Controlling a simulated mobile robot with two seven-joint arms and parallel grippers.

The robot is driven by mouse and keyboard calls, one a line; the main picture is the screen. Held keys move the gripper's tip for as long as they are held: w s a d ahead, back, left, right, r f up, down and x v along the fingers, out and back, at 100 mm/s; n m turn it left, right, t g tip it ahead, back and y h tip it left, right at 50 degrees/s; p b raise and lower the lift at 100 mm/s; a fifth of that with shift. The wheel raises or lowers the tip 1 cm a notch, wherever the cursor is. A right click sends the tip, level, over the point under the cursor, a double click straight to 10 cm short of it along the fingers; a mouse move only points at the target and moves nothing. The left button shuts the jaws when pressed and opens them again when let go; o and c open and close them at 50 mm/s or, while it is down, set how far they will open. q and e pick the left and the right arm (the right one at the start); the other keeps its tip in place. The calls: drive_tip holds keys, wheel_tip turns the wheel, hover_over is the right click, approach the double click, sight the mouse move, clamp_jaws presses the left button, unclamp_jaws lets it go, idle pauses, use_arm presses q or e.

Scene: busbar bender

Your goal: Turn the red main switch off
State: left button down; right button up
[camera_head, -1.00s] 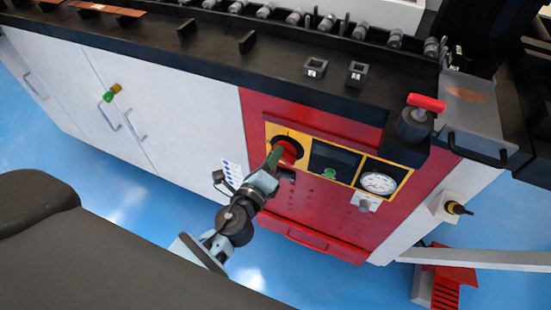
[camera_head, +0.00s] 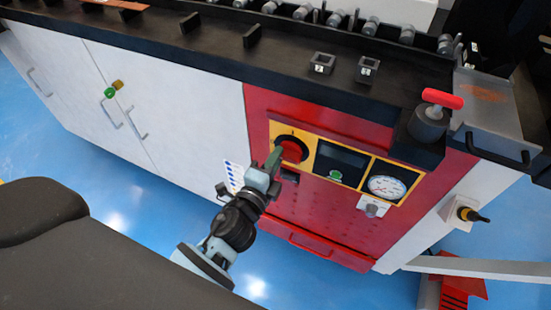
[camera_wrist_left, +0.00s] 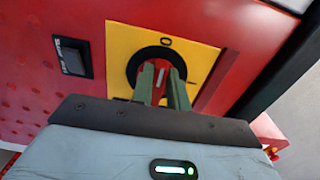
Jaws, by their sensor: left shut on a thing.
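The red main switch (camera_head: 292,150) is a red rotary knob on a black round base, set in a yellow plate (camera_head: 281,133) on the red front panel. In the left wrist view the red knob (camera_wrist_left: 161,78) sits between the fingers, and the plate carries a "0" mark above the black base. My left gripper (camera_head: 276,160) reaches the knob from the lower left; its greenish fingers (camera_wrist_left: 163,82) are shut on the knob. The fingers hide part of the knob and the lower marks. My right gripper is not in view.
Beside the switch are a dark display with a green button (camera_head: 335,174) and a round gauge (camera_head: 387,187). The black worktop edge (camera_head: 210,60) overhangs above. A red-handled lever (camera_head: 442,98) stands at the right. A black socket (camera_wrist_left: 73,57) sits left of the plate.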

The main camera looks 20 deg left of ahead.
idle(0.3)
use_arm(q)
drive_tip(key=c, duration=1.4)
unclamp_jaws()
drive_tip(key=shift+o, duration=0.2)
drive_tip(key=s, duration=0.8)
drive_tip(key=shift+a+b, duration=0.15)
drive_tip(key=shift+b, duration=0.3)
drive_tip(key=shift+w, duration=0.1)
